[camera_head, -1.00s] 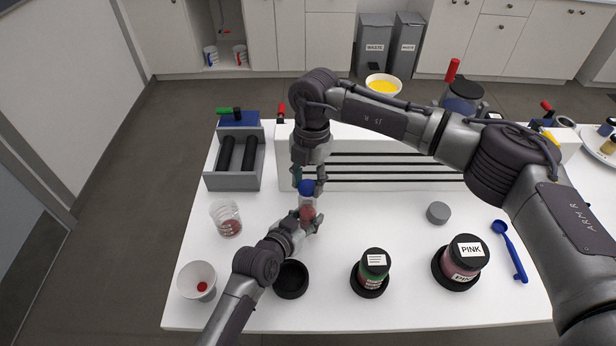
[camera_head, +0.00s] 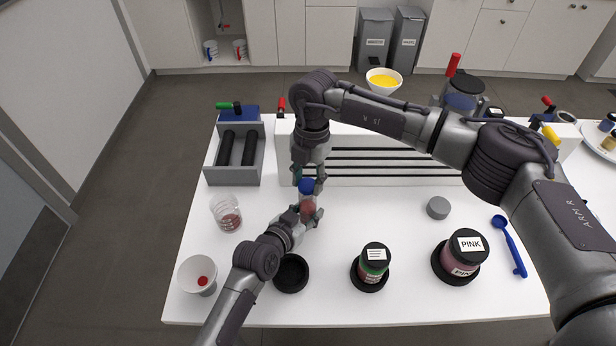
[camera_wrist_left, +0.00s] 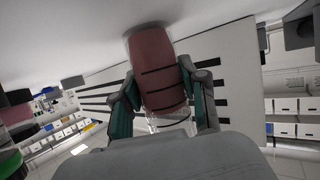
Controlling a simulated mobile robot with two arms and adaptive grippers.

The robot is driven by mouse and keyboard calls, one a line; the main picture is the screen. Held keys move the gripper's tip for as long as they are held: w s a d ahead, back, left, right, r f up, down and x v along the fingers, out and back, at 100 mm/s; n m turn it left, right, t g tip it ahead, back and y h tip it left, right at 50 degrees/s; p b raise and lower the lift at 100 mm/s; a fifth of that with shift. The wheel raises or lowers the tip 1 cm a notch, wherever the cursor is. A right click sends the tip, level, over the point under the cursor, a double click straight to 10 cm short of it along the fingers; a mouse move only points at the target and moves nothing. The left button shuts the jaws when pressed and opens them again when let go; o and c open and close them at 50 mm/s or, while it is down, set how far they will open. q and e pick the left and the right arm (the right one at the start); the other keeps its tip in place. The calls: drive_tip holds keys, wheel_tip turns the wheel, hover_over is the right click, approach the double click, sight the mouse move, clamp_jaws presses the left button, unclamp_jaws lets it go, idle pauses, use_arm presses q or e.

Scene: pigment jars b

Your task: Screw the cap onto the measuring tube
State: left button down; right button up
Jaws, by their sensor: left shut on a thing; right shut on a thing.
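The measuring tube (camera_head: 307,206) is clear, with red powder inside, and stands about upright near the middle of the table. My left gripper (camera_head: 310,213) is shut around its lower part. In the left wrist view the tube (camera_wrist_left: 162,80) shows red with dark ring marks, between the two fingers (camera_wrist_left: 160,100). The blue cap (camera_head: 306,186) is at the tube's top, in line with it. My right gripper (camera_head: 309,178) points down from above and is shut on the cap. Whether the threads are engaged cannot be seen.
A clear beaker with red powder (camera_head: 227,214) and a white bowl (camera_head: 196,278) stand to the left. A black round holder (camera_head: 291,273), green-banded jar (camera_head: 374,262), pink jar (camera_head: 462,255), grey lid (camera_head: 438,207) and blue spoon (camera_head: 508,243) lie around. A slotted white rack (camera_head: 400,170) stands behind.

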drive_tip(key=shift+f, duration=0.3)
